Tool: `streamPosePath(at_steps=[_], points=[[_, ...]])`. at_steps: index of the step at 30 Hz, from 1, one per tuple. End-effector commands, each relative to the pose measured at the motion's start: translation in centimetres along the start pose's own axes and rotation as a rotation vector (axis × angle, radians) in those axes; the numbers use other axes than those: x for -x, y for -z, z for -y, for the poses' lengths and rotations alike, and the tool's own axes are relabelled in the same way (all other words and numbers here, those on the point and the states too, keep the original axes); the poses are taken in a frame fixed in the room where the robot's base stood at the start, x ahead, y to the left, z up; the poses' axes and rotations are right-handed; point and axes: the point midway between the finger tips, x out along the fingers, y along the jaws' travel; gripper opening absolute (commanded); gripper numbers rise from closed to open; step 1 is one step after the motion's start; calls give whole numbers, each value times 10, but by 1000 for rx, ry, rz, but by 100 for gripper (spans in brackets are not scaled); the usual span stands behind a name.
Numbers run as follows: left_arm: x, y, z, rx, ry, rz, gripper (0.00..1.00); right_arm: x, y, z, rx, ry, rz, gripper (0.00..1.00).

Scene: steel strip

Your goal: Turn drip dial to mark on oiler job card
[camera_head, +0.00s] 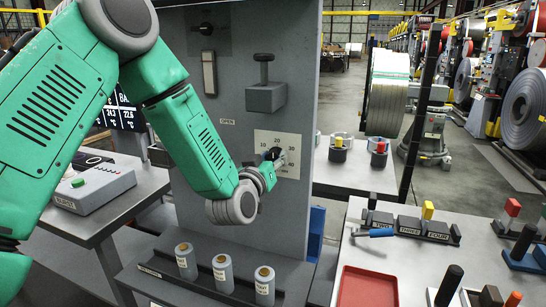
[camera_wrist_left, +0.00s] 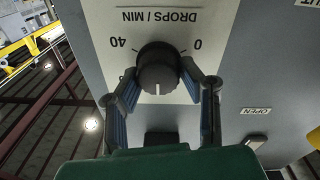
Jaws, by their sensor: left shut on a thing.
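The drip dial (camera_wrist_left: 158,70) is a round black knob with a white pointer line, on a white scale plate (camera_wrist_left: 180,22) that reads DROPS / MIN. The wrist view shows the plate upside down; the pointer line points down in that picture, away from the lettering. I cannot make out a job card. My right gripper is not in view.
A grey block with a black knob (camera_head: 265,97) sticks out of the panel above the dial. Several labelled cylinders (camera_head: 223,272) stand on a ledge below. A table at right holds a red tray (camera_head: 368,288) and several blocks. A grey box (camera_head: 95,188) lies on the left table.

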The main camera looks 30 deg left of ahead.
Motion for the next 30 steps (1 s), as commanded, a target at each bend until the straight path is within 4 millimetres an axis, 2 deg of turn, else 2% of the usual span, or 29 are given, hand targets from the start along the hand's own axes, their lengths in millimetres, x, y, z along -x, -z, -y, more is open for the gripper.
streamPosePath(at_steps=[1, 5, 6, 7, 8, 20, 23, 30], points=[[2, -8, 2, -2, 3, 20, 5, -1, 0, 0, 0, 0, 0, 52], [3, -8, 2, -1, 2, 21, 5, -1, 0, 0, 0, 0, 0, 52], [3, -8, 2, -1, 2, 22, 41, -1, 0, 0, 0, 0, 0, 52], [3, -8, 2, -1, 2, 21, 51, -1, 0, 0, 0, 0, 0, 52], [3, -7, 1, 0, 1, 20, 54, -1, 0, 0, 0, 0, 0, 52], [10, -2, 0, 2, -1, 8, 54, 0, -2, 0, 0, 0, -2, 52], [24, -2, 0, 2, -2, 10, 54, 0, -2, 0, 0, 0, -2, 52], [76, -5, 1, 2, -1, 16, 54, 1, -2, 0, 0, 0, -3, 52]])
